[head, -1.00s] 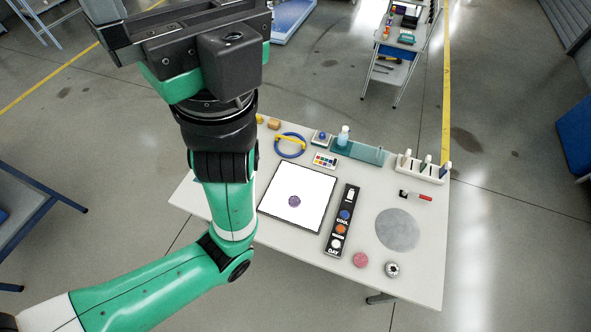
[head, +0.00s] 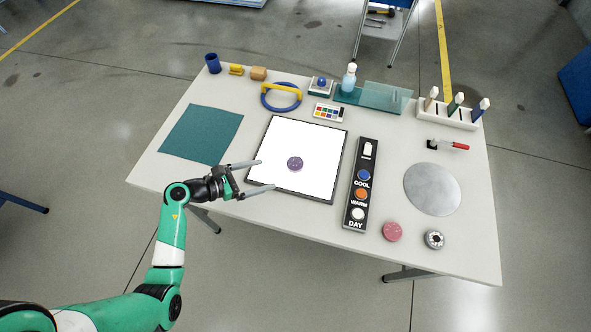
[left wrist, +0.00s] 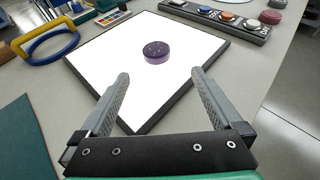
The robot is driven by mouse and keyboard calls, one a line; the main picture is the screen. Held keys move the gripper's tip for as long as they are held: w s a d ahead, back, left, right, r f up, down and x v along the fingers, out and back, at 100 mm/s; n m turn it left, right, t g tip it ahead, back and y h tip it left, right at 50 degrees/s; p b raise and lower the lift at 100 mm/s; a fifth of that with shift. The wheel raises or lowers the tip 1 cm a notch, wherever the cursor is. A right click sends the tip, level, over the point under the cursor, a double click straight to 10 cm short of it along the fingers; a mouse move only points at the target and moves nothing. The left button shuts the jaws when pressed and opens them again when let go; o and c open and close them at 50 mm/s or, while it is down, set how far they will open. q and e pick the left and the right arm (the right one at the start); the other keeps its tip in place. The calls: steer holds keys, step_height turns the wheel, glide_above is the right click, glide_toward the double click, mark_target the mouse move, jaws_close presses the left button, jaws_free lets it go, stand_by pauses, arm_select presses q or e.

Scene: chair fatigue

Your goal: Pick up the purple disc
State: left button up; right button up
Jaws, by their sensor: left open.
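The purple disc (head: 295,163) lies flat on a bright white panel (head: 318,148) with a dark frame, near the panel's middle. In the left wrist view the disc (left wrist: 156,52) sits beyond the fingertips, between their lines, with speckles on its top. My left gripper (head: 267,175) is open and empty. Its two fingers reach over the panel's left edge and point toward the disc, apart from it. My right gripper is not in view.
Right of the panel stands a black strip with buttons (head: 352,214). A pink disc (head: 392,231) and a grey round plate (head: 432,189) lie further right. A blue ring with a yellow handle (head: 282,97) lies behind. A teal mat (head: 201,134) is at the left.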

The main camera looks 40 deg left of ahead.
arm_select(q)
steer(key=b, duration=0.2)
glide_toward(293, 164)
steer(key=x, duration=0.4)
steer(key=shift+d, duration=0.25)
steer(key=shift+w+f, duration=0.25)
steer(key=shift+f, duration=0.05)
steer(key=b+x, duration=0.2)
steer(key=x, duration=0.2)
steer(key=shift+w, duration=0.35)
steer(key=shift+r, duration=0.15)
steer(key=c, duration=1.6)
